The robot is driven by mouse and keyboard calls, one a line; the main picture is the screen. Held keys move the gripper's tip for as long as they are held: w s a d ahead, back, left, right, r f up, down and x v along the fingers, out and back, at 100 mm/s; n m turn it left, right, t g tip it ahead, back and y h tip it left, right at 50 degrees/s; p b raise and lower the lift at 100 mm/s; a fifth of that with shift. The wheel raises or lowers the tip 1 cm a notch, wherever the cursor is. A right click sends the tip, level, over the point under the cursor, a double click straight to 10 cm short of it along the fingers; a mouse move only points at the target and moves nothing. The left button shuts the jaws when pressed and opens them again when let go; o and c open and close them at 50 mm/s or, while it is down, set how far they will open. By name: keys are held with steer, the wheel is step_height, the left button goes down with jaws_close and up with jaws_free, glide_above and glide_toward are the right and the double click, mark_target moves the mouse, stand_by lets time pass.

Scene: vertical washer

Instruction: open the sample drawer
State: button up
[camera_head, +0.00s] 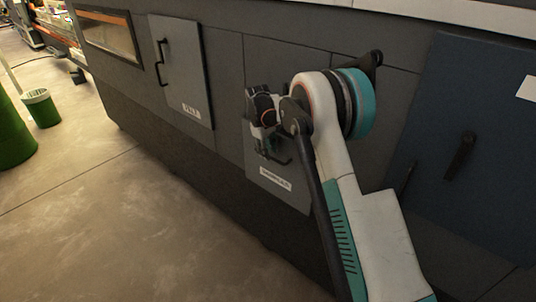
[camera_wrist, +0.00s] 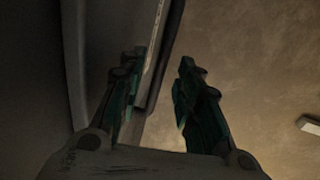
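A grey front panel with a white label (camera_head: 275,179) sits low on the machine; it looks like the sample drawer (camera_head: 293,193), but the label is too small to read surely. My arm and wrist hide its upper part. My gripper (camera_head: 272,148) is in front of this panel, pointing down. In the wrist view my gripper (camera_wrist: 160,72) has its two dark green fingers apart with nothing clearly between them. A grey panel edge (camera_wrist: 172,40) passes behind the fingers. A curved grey bar (camera_wrist: 75,60) runs left of the left finger; I cannot tell if it is the handle.
A grey door (camera_head: 185,75) with a black handle (camera_head: 161,62) is to the left. A dark blue panel (camera_head: 480,130) with a black handle (camera_head: 461,155) is to the right. Green bins (camera_head: 42,108) stand far left. The floor (camera_head: 120,220) before the machine is clear.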

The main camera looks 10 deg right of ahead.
steer(key=shift+w+d+f, duration=0.1)
steer(key=shift+f, duration=0.55)
jaws_close()
steer(key=s+a+b, duration=0.1)
steer(key=s+a, duration=1.1)
steer(key=a, duration=0.5)
steer(key=shift+s+a, duration=0.15)
steer(key=shift+s, duration=0.2)
jaws_free()
